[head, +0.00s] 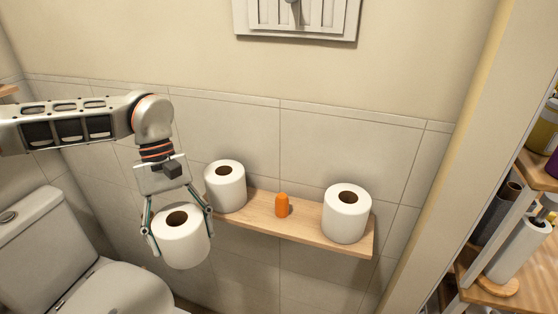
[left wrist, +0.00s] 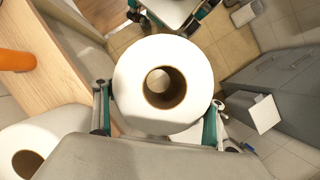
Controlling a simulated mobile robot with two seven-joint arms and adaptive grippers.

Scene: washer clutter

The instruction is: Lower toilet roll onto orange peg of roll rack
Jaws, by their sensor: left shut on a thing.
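My left gripper (head: 180,228) is shut on a white toilet roll (head: 182,250), one finger on each side of it. In the left wrist view the held roll (left wrist: 190,75) shows end-on with its brown core hole clear. The roll is in front of and left of the wooden roll rack (head: 262,217), apart from it. The orange peg (head: 282,206) stands upright and bare in the middle of the rack. It also shows at the left edge of the left wrist view (left wrist: 16,60).
One white roll (head: 225,190) stands on the rack left of the peg, another (head: 347,216) on the right. A toilet (head: 90,275) is at lower left. Wooden shelves (head: 500,280) with several items stand at right. A grey vent (head: 297,18) is on the wall above.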

